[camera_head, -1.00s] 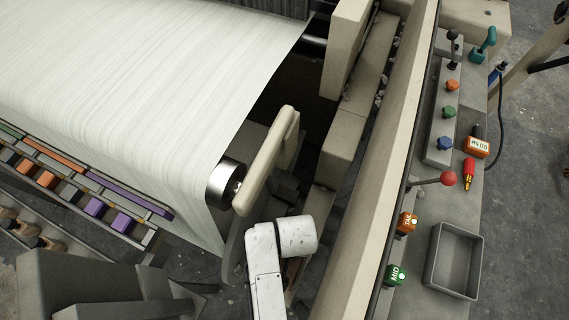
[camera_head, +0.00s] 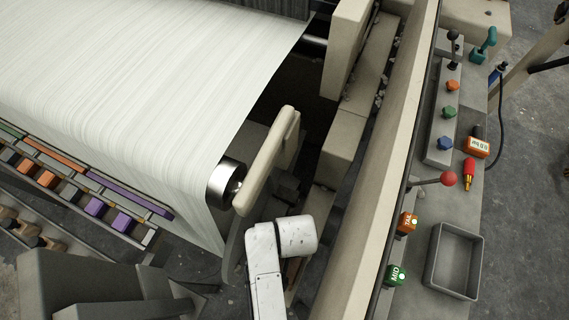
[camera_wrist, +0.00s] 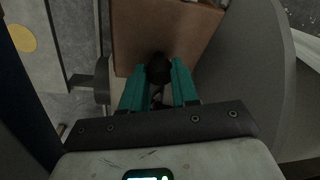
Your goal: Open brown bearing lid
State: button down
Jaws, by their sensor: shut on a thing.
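The brown bearing lid (camera_wrist: 190,32) shows in the wrist view as a flat brown panel at the top middle, with a dark round knob (camera_wrist: 158,68) at its lower edge. My gripper (camera_wrist: 159,80) has two teal fingers, one on each side of the knob, shut on it. Most of the knob's lower part is hidden between the fingers. In the head view, my white arm reaches down beside the end of the fabric roll; the lid and gripper are hidden there.
A cream lever-like bar (camera_head: 267,162) stands close above my arm. A long beige rail (camera_head: 380,160) runs to the right. Beyond it are a grey tray (camera_head: 434,282), a red-knobbed lever (camera_head: 448,179) and coloured buttons. The white fabric (camera_head: 140,90) fills the left.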

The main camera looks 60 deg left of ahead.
jog(key=shift+w, duration=0.1)
jog(key=shift+w+a+r+g+h+p, duration=0.2)
jog(key=shift+w+g+h+p, duration=0.15)
jog(key=shift+g, duration=0.25)
jog(key=c, duration=0.8)
grip_release()
jog(key=shift+c, duration=0.2)
jog(key=shift+r, duration=0.1)
